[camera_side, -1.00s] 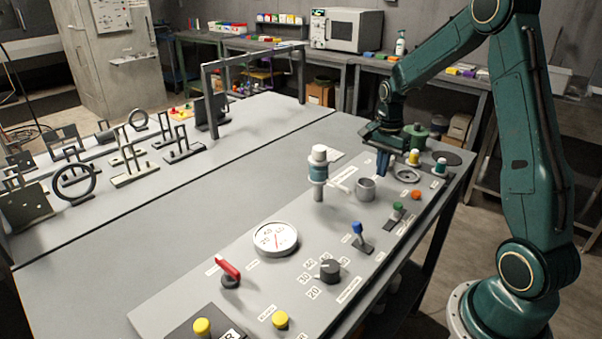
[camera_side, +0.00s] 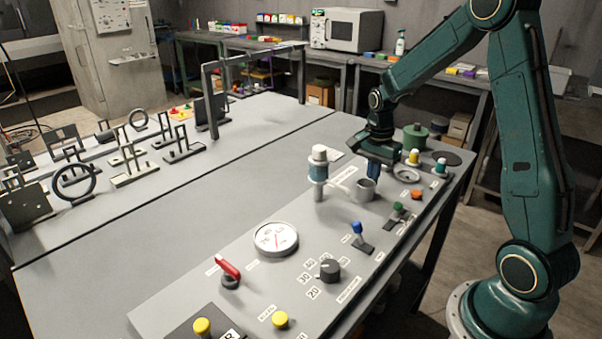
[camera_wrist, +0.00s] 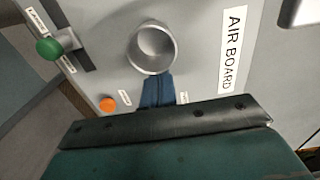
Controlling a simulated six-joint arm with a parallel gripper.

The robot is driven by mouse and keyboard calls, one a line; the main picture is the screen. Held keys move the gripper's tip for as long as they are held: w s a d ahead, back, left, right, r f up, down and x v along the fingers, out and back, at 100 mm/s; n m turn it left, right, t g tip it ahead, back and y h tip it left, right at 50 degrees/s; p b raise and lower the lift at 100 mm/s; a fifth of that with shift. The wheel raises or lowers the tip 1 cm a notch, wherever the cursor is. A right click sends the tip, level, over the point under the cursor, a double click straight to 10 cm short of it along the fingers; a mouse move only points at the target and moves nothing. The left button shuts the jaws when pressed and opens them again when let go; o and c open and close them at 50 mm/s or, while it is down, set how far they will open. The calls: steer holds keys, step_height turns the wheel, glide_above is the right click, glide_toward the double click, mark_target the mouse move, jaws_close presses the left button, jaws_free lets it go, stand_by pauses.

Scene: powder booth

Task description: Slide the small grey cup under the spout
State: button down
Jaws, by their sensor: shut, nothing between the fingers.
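The small grey cup (camera_side: 362,192) stands upright on the panel, just right of the dispenser (camera_side: 318,172) with its white cap and teal band.
A blue-tipped lever (camera_side: 358,230), a green-knobbed switch (camera_side: 397,208) and an orange button (camera_side: 416,194) sit near the cup. A dial gauge (camera_side: 276,239) lies front left.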

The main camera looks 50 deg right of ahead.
steer(key=shift+a, duration=1.1)
steer(key=shift+d, duration=0.1)
steer(key=shift+d, duration=0.75)
steer(key=shift+d+r, duration=0.25)
steer(key=shift+d, duration=0.35)
steer(key=shift+d+r, duration=0.2)
steer(key=shift+d, duration=0.4)
step_height(320, 180, up, 9)
